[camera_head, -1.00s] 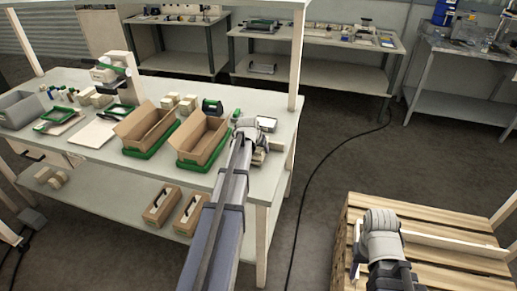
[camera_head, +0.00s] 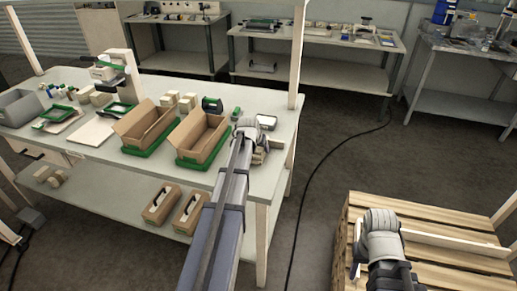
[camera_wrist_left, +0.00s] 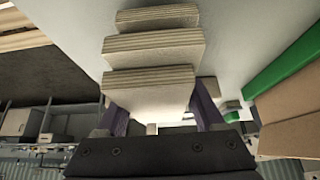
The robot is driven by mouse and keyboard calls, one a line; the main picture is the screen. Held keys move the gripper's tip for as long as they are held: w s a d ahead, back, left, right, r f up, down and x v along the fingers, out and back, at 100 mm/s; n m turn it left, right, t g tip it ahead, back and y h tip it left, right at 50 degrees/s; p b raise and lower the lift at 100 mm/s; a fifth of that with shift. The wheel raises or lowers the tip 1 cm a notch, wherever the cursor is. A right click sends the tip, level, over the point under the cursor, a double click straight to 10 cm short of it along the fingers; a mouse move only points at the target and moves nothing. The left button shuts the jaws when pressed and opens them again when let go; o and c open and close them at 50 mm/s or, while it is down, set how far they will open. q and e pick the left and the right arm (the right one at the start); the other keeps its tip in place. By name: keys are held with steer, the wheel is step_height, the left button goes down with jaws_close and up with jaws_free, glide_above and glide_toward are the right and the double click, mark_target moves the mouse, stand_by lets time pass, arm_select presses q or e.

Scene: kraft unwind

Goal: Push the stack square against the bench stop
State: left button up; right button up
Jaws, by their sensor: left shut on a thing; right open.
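The stack shows in the left wrist view as several pale boards with layered edges, one behind another; the nearest board (camera_wrist_left: 150,92) lies between the purple fingers of my left gripper (camera_wrist_left: 162,112). My left gripper is shut on this board. In the head view, my left gripper (camera_head: 248,147) is at the right end of the bench (camera_head: 235,190), and its wrist hides most of the stack (camera_head: 262,155). I cannot clearly pick out the bench stop. My right gripper (camera_head: 370,250) is open and empty above the wooden pallet (camera_head: 430,272), apart from the bench.
Two cardboard boxes on green bases (camera_head: 202,140) stand left of my left gripper. A bench post (camera_head: 298,60) rises at the back right corner. Dark floor separates bench and pallet.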

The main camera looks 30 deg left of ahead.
mark_target(257, 150)
arm_select(q)
steer(key=shift+w+a+r, duration=0.1)
steer(key=shift+w+a, duration=0.15)
steer(key=shift+w, duration=0.75)
stand_by(1.6)
steer(key=shift+s, duration=0.25)
stand_by(0.4)
steer(key=o, duration=1.5)
steer(key=shift+d+f, duration=0.1)
steer(key=shift+f, duration=0.1)
steer(key=shift+s+r, duration=0.1)
steer(key=shift+r, duration=0.05)
steer(key=p+v, duration=0.6)
steer(key=v, duration=0.1)
steer(key=shift+s+r, duration=0.15)
steer(key=shift+r, duration=0.15)
steer(key=shift+f, duration=0.1)
